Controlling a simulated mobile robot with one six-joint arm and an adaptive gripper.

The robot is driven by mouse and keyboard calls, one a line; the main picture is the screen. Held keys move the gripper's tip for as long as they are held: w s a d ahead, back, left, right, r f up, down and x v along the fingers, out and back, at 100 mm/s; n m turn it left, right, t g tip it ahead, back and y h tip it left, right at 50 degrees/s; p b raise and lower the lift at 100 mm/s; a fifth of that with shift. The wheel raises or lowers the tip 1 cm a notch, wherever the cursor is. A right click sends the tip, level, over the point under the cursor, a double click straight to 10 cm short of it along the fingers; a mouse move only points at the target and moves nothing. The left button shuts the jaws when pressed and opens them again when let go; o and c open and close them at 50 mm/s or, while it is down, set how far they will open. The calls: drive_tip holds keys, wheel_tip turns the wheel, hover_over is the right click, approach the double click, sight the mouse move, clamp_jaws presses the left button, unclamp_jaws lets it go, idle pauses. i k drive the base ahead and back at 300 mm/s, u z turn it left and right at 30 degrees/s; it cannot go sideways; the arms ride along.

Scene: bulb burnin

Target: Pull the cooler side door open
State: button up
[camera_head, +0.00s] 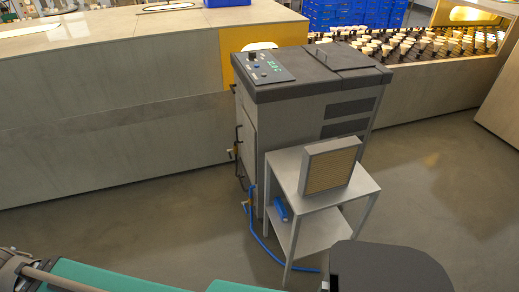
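The cooler (318,112) is a grey cabinet with a dark top and a small lit control panel (263,67). Its side door (248,127) is on the narrow left face, seen at a steep angle. The door looks shut, though a small gap could not be told from here. A dark upright handle (238,143) stands out along the door's left side. My gripper does not show in this view.
A grey two-shelf stand (311,195) with a framed filter panel (329,167) stands against the cooler's front. A blue hose (262,240) runs from the cooler's lower left across the floor. A long counter (110,110) lies behind left. Floor (150,215) left of the cooler is clear.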

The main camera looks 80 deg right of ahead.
sight(249, 133)
drive_tip(key=u, duration=0.2)
drive_tip(key=i, duration=0.1)
drive_tip(key=z, duration=2.65)
drive_tip(key=k, duration=0.6)
drive_tip(key=z, duration=0.15)
drive_tip(key=i, duration=0.3)
drive_tip(key=z, duration=0.05)
